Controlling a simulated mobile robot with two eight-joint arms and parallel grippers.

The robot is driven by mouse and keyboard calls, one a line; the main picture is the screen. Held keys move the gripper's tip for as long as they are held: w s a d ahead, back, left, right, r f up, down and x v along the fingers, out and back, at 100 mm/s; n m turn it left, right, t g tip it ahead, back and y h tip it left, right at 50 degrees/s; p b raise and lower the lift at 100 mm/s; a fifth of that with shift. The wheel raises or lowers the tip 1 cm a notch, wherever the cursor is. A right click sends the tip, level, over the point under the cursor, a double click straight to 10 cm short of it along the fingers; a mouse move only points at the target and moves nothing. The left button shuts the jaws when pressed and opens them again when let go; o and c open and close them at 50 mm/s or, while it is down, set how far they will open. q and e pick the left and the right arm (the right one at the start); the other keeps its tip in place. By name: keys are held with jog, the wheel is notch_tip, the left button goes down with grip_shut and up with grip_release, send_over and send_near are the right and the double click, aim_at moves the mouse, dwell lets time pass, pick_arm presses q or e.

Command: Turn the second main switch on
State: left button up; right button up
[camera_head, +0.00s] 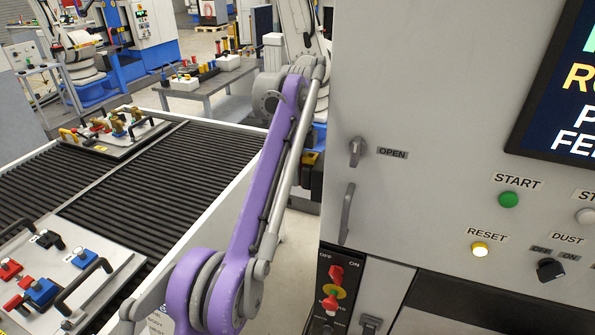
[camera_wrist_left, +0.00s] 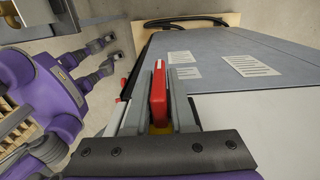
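A red switch handle (camera_wrist_left: 158,92) with yellow at its base stands between the two grey fingers of my left gripper (camera_wrist_left: 158,74) in the left wrist view. The fingers sit close against both its sides. In the head view my purple left arm (camera_head: 260,170) reaches up and away to the left edge of the cabinet, and its gripper is largely hidden there. Another red-and-yellow switch (camera_head: 335,273) with OFF and ON labels sits on the black panel low on the cabinet front, clear of the gripper. Whether the held handle points to on cannot be told. My right gripper is not in view.
The grey cabinet (camera_head: 430,190) fills the right side, with a green START button (camera_head: 508,199), a RESET button (camera_head: 480,249) and a DUST knob (camera_head: 550,270). A ribbed conveyor (camera_head: 170,170) at the left carries a tray (camera_head: 105,262) with fixtures. Floor shows between conveyor and cabinet.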

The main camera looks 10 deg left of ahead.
pick_arm(q)
jog(key=o, duration=0.3)
jog(key=shift+t, duration=0.4)
